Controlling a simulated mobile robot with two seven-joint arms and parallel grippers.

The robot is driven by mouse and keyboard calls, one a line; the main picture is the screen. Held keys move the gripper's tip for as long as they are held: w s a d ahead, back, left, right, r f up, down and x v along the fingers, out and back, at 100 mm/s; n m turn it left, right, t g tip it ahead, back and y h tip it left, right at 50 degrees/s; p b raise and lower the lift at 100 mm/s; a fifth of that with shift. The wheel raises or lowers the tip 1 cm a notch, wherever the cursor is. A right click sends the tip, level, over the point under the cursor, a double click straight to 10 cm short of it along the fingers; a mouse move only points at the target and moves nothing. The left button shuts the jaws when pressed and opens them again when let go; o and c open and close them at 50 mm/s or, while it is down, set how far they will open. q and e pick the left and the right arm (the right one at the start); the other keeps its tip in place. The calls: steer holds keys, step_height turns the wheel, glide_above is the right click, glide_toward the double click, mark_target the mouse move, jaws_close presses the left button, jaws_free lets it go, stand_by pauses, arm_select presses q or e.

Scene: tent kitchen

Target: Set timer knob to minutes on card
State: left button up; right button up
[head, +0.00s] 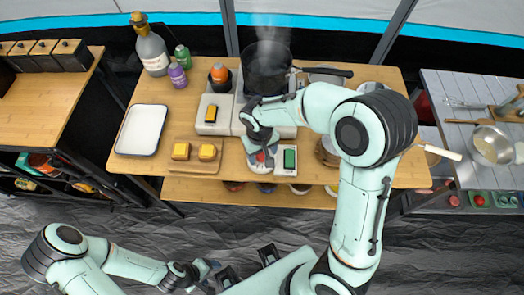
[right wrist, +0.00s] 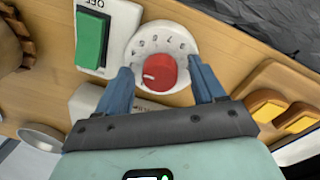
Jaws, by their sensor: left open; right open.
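The timer in the right wrist view has a round white dial (right wrist: 136,45) with printed marks, too small to read surely, and a red knob (right wrist: 165,68). A pale line on the knob points left in that view. My right gripper (right wrist: 160,70) is open, its blue fingers on either side of the knob; I cannot tell whether they touch it. In the head view the red knob (head: 260,156) is partly hidden by my right gripper (head: 259,150). My left gripper (head: 208,268) is low in the head view, away from the table. I cannot make out a card with minutes.
A green switch (right wrist: 91,38) on a white base sits beside the timer. A wooden board (head: 183,168) with yellow blocks, a white tray (head: 141,130), bottles (head: 152,52) and a steaming dark pot (head: 266,68) share the table. The floor in front is clear.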

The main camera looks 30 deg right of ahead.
mark_target(260, 155)
steer(key=shift+c, duration=0.3)
steer(key=c, duration=1)
steer(key=shift+r, duration=0.1)
steer(key=o, duration=1.1)
steer(key=shift+c, duration=0.2)
arm_select(q)
steer(key=shift+w+r+p, duration=0.55)
steer(key=shift+r+p, duration=0.15)
steer(key=shift+r, duration=0.2)
arm_select(e)
step_height(260, 155, up, 13)
steer(key=shift+a+r, duration=0.2)
steer(key=shift+a, duration=0.2)
